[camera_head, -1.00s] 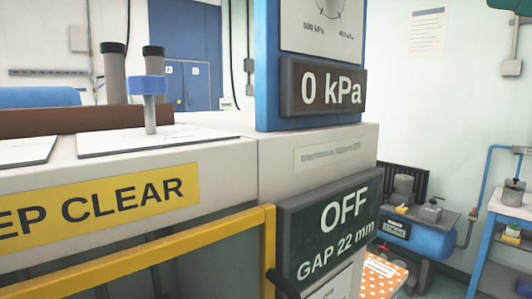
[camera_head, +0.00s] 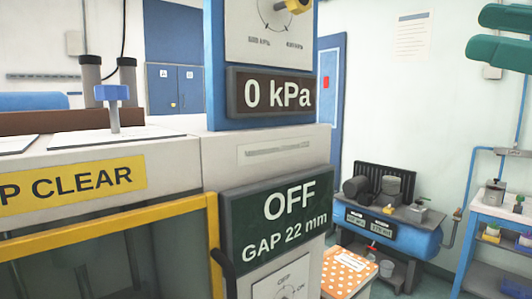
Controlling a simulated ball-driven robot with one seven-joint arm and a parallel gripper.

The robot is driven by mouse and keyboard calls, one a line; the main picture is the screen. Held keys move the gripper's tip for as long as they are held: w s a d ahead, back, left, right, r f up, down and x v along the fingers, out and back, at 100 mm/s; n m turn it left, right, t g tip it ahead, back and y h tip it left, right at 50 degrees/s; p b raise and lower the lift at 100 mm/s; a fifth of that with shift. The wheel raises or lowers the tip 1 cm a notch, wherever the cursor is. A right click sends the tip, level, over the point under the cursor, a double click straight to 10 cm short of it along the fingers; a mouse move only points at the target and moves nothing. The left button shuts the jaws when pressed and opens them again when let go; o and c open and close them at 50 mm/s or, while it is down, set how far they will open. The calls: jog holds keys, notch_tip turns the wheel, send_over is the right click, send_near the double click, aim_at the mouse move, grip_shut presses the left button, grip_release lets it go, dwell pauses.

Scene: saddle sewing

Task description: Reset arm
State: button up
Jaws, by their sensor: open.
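My gripper (camera_head: 488,31) enters at the upper right edge. Its two dark green fingers point left with a gap between them, so it is open, and nothing shows between them. The rest of my arm is out of the picture. The fingers appear in front of the pale wall and clear of the press machine (camera_head: 265,150). The machine's upper display (camera_head: 277,94) reads 0 kPa. Its lower display (camera_head: 276,222) reads OFF and GAP 22 mm. A rotary switch (camera_head: 287,292) below is partly cut off, its pointer unclear.
A yellow guard frame (camera_head: 110,231) fronts the machine at left. A blue-topped post (camera_head: 113,95) stands on it. A blue compressor (camera_head: 385,230), an orange spotted surface (camera_head: 347,271) and a blue-white shelf (camera_head: 500,211) stand at right. Some floor is clear between compressor and shelf.

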jog(key=w+d+f+m+t+h, duration=0.1)
jog(key=w+f+m+h, duration=0.3)
jog(key=f, duration=0.9)
jog(key=w+f+m+h, duration=0.2)
jog(key=w+f+m, duration=0.3)
jog(key=f, duration=0.8)
jog(key=s+a+f+m+g+h, duration=0.1)
jog(key=s+f+m+g+h, duration=0.15)
jog(key=f, duration=0.85)
jog(key=s+a+f+m+g+h, duration=0.1)
jog(key=a+f+m+h, duration=0.15)
jog(key=f, duration=0.85)
jog(key=s+a+f+m+g+h, duration=0.1)
jog(key=s+f+g, duration=0.2)
jog(key=s+f, duration=0.5)
jog(key=s+a+f+m+g+h, duration=0.15)
jog(key=s+f, duration=0.35)
jog(key=f, duration=0.6)
jog(key=s+d+f+g+h, duration=0.1)
jog(key=s+f+g, duration=0.2)
jog(key=s, duration=0.6)
jog(key=s+d+f+m+g+h, duration=0.1)
jog(key=s+f+g, duration=0.2)
jog(key=s, duration=0.6)
jog(key=shift+d+f, duration=0.35)
jog(key=shift+f, duration=0.6)
